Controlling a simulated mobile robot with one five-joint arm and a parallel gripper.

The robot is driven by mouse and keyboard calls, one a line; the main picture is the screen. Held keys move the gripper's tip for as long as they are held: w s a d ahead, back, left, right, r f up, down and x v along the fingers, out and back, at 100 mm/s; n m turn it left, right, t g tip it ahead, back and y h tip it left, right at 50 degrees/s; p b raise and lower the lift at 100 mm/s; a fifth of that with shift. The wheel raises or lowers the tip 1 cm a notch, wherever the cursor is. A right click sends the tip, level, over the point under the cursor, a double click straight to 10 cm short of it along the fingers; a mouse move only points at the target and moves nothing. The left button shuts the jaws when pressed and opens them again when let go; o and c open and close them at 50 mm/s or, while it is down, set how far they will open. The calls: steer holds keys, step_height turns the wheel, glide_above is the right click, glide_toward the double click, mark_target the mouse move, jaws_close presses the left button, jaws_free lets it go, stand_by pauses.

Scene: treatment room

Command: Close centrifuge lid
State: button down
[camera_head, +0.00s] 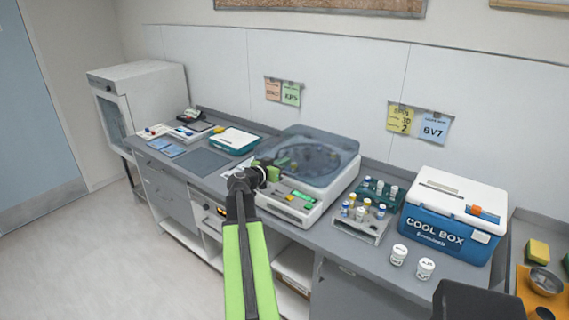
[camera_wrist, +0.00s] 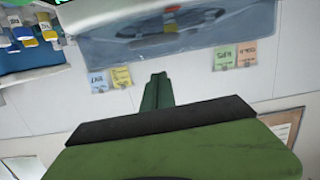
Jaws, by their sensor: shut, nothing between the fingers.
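The centrifuge (camera_head: 303,211) stands on the counter, a light box with a green-lit panel on its front. Its grey-blue see-through lid (camera_head: 330,178) lies low over the bowl, and the rotor shows dimly through it. I cannot tell whether a small gap is left under the lid. My gripper (camera_head: 275,172) is at the lid's front left edge, above the panel, with its fingers together and empty. Whether it touches the lid is unclear. In the wrist view my gripper's closed green fingertips (camera_wrist: 158,78) point toward the lid (camera_wrist: 112,47), which appears upside down.
A tube rack (camera_head: 358,228) with several vials stands right of the centrifuge, with two white jars (camera_head: 399,254) in front of a blue cool box (camera_head: 445,215). A teal-and-white box (camera_head: 234,139) and a dark mat (camera_head: 202,162) lie to the left. Notes hang on the wall behind.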

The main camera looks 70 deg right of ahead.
steer(key=w+a+f, duration=0.1)
steer(key=w+a, duration=0.1)
steer(key=a, duration=0.6)
steer(key=shift+a+f+b, duration=0.15)
steer(key=shift+a+b, duration=0.1)
steer(key=shift+b, duration=0.1)
steer(key=shift+w, duration=0.1)
